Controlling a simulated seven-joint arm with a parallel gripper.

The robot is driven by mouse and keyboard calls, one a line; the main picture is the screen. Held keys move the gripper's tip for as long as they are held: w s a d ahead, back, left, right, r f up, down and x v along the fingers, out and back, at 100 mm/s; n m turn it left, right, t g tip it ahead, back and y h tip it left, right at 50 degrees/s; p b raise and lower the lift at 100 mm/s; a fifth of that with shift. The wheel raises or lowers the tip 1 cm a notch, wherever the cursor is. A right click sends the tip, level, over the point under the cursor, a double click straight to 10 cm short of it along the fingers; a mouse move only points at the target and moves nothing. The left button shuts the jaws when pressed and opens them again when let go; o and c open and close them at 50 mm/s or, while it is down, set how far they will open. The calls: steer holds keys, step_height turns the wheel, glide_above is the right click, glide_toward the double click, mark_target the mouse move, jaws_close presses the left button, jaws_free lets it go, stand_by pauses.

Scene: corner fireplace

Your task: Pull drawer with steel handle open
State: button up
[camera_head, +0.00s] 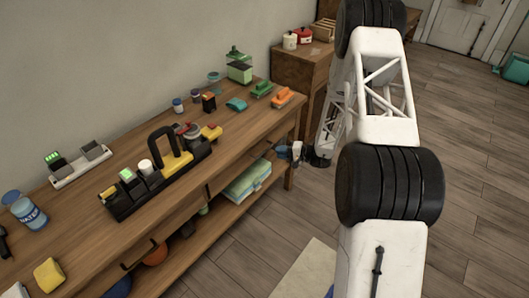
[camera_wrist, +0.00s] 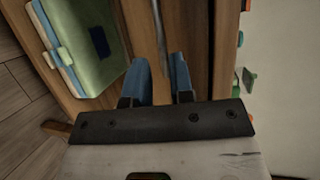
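The wooden workbench (camera_head: 100,251) runs along the wall, with drawer fronts under its top. In the wrist view a thin grey metal handle (camera_wrist: 160,28) runs along a wooden drawer front (camera_wrist: 186,28). My gripper (camera_wrist: 160,62) has two blue fingers set apart, one on each side of the handle's line. The handle's near end shows in the gap between them; I see no finger closed on it. In the head view my gripper (camera_head: 289,152) is small, beside the bench's right-end front edge. That drawer looks shut, and its handle is hard to make out there.
A dark handle (camera_head: 145,255) sits on a drawer further left. A black tool caddy (camera_head: 157,183), bottle (camera_head: 25,210) and small items stand on the bench top. A wooden cabinet (camera_head: 297,72) stands behind; open floor lies in front.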

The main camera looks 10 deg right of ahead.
mark_target(264, 151)
steer(key=shift+a, duration=0.15)
steer(key=shift+x, duration=3.75)
jaws_close()
